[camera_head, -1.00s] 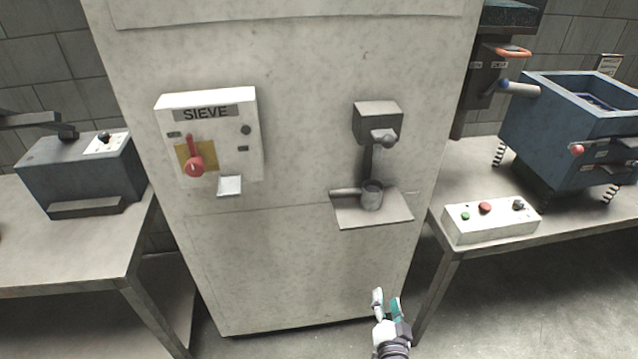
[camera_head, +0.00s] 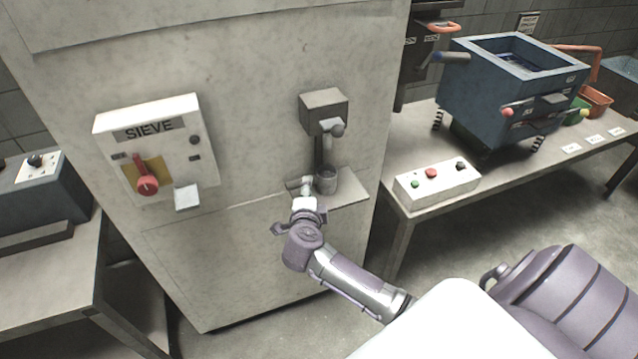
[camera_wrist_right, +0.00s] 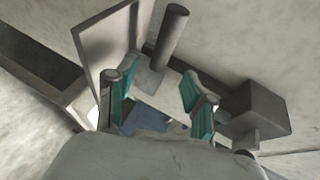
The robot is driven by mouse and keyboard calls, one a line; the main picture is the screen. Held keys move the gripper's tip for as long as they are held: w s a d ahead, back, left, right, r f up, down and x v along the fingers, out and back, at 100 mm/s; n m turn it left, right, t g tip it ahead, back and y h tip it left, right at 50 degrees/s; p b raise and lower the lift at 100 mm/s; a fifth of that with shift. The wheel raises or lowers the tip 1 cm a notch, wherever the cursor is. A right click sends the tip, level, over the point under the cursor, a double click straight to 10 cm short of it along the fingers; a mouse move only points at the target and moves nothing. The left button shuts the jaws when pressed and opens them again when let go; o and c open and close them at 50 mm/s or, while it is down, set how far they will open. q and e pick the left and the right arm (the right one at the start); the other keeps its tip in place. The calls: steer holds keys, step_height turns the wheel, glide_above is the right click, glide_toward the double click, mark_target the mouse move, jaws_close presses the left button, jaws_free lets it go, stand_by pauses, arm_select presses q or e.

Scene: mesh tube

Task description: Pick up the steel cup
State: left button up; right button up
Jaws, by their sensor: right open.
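The steel cup (camera_head: 326,182) stands upright on the small ledge (camera_head: 352,188) of the tall machine, under the spout. Its side handle points left and is partly hidden by my right gripper (camera_head: 306,190). My right gripper is just left of the cup, at the ledge's front left. In the right wrist view the right gripper (camera_wrist_right: 153,92) is open, its teal pads apart. A dark grey cylinder (camera_wrist_right: 169,38) shows beyond the fingers. I cannot tell whether it is the cup's handle. I cannot tell whether the fingers touch anything. My left gripper is not in view.
The dispenser box (camera_head: 323,110) with its spout hangs above the cup. A SIEVE control panel (camera_head: 150,150) is on the machine's left. A button box (camera_head: 437,183) and a blue machine (camera_head: 510,90) stand on the right table. Floor is clear between machine and right table.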

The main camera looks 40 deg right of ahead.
steer(key=p+x, duration=0.1)
steer(key=x, duration=0.5)
steer(key=shift+s+r, duration=0.1)
steer(key=shift+c, duration=1)
jaws_close()
